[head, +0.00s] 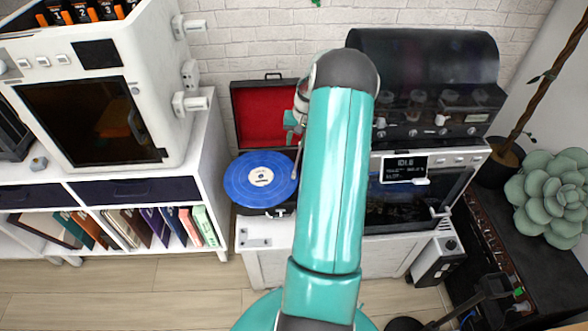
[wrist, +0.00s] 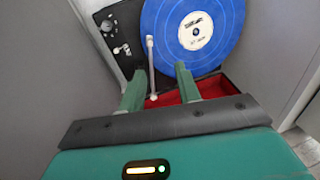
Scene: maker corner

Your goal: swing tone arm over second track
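The record player shows a blue record (head: 261,178) with a white label on its deck, and it also shows in the wrist view (wrist: 215,52). The thin white tone arm (wrist: 151,66) lies along the record's left edge in the wrist view. My gripper (wrist: 159,69) is open, with its two green fingers apart. In that view the tone arm appears between the fingers, nearer the left one; I cannot tell whether either touches it. In the head view my gripper (head: 292,124) is at the record's upper right, partly hidden by my arm, which covers the deck's right side.
The red-lined lid (head: 262,112) stands open behind the record. A black deck panel with knobs (wrist: 118,42) lies left of the tone arm in the wrist view. A white printer-like machine (head: 90,90) stands left, and an oven-like machine (head: 420,185) stands right.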

